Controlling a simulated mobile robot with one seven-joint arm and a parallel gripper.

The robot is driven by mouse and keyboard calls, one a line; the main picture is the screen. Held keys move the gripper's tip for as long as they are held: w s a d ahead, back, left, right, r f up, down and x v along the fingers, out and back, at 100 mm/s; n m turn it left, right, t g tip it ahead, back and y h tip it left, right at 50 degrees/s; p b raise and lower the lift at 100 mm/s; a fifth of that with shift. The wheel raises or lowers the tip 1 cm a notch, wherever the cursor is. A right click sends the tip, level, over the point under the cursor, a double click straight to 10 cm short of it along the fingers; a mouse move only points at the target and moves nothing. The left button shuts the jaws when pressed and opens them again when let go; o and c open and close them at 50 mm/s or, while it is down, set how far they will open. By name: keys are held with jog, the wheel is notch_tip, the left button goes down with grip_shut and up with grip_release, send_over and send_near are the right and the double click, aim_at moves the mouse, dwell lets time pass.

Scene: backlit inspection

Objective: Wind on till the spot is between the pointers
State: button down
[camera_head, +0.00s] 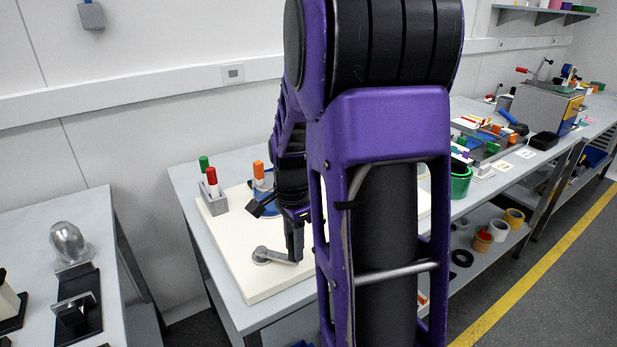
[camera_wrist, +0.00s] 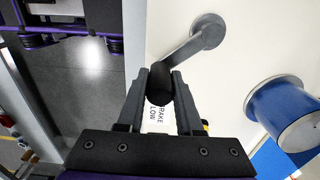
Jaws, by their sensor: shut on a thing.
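A grey crank arm (camera_wrist: 184,47) runs from a round hub (camera_wrist: 208,31) on a white board to a black knob (camera_wrist: 159,84). In the head view the crank (camera_head: 276,258) lies low on the front of the white board (camera_head: 262,289). My gripper (camera_wrist: 159,88) is shut on the black knob, one finger on each side of it. In the head view my gripper (camera_head: 295,250) points down at the crank's free end. A blue drum with a pale top (camera_wrist: 284,106) stands right of the crank in the wrist view. I see neither spot nor pointers; my arm hides much of the board.
A grey holder (camera_head: 213,203) with green- and red-capped markers stands at the board's back left. A green bucket (camera_head: 461,182) is right of my arm. Partly hidden lettering (camera_wrist: 156,116) shows between my fingers. Another bench (camera_head: 35,265) stands at left, across a gap.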

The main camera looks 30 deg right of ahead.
dwell(0.3)
jog(key=shift+s+a+r, duration=0.1)
jog(key=shift+s+a, duration=0.25)
jog(key=shift+a, duration=0.2)
jog(key=shift+c, duration=2.4)
grip_release()
notch_tip(320, 180, up, 6)
jog(key=p, duration=0.4)
jog(key=shift+p, duration=0.3)
jog(key=shift+r, duration=0.95)
